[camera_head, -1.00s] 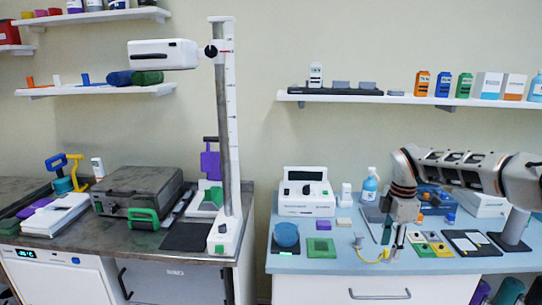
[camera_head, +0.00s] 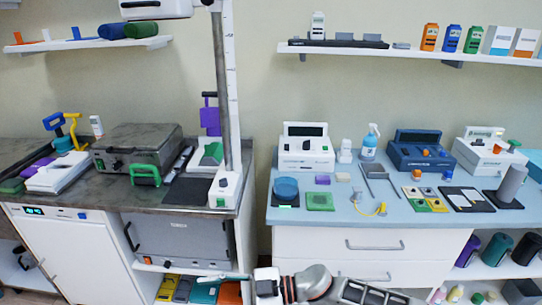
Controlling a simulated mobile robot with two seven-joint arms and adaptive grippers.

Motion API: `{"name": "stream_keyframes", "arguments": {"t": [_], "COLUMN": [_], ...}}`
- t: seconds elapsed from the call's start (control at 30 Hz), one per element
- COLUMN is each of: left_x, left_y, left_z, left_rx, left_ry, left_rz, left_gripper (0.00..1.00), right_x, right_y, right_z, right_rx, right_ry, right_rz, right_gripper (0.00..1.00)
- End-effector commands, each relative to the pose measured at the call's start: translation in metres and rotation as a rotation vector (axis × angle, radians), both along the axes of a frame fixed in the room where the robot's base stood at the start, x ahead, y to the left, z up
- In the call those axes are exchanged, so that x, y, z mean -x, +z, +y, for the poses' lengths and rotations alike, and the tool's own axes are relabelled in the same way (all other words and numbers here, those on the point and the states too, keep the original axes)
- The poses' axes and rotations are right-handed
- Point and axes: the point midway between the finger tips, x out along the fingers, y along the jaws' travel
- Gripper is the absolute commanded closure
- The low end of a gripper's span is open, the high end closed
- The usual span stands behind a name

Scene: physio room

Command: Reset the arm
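My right arm (camera_head: 345,290) comes in along the bottom edge, low in front of the white drawers and below the blue worktop. Its gripper (camera_head: 222,278) points left, in front of the gap between the two counters. A thin grey-teal shape shows at its end; I cannot tell whether this is its fingers side-on or something held. The gripper is apart from everything on the worktops. My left gripper is not in view.
The blue worktop (camera_head: 345,218) holds a blue cylinder (camera_head: 286,188), a green pad (camera_head: 320,201), a yellow cable piece (camera_head: 378,209) and white and blue devices. A metal column (camera_head: 224,120) stands on the dark left counter. Shelves hang above.

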Motion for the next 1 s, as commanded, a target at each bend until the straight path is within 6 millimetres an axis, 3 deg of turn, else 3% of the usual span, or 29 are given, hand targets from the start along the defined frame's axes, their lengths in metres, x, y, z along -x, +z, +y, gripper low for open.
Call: {"name": "stream_keyframes", "arguments": {"t": [0.1, 0.2, 0.27, 0.43, 0.67, 0.77, 0.9, 1.0], "left_x": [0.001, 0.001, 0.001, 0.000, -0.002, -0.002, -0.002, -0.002], "left_y": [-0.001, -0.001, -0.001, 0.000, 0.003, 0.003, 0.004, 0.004], "left_z": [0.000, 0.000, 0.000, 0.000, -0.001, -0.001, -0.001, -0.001], "left_rx": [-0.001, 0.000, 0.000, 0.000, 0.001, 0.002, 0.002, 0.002], "left_ry": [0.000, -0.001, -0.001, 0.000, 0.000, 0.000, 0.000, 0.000], "left_rz": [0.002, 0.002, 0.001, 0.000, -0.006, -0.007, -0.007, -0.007], "left_gripper": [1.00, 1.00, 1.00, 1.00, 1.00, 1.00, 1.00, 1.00], "right_x": [0.002, -0.006, -0.013, -0.031, -0.030, -0.013, 0.028, 0.061], "right_y": [0.016, 0.024, 0.025, 0.008, -0.058, -0.097, -0.149, -0.177], "right_z": [0.009, 0.003, -0.006, -0.051, -0.146, -0.196, -0.266, -0.307], "right_rx": [-0.139, -0.220, -0.253, -0.282, -0.175, -0.082, 0.080, 0.191], "right_ry": [-0.145, -0.289, -0.381, -0.657, -1.015, -1.151, -1.307, -1.378], "right_rz": [0.032, 0.060, 0.076, 0.145, 0.261, 0.318, 0.398, 0.445], "right_gripper": [0.57, 0.57, 0.57, 0.57, 0.57, 0.57, 0.57, 0.57]}}
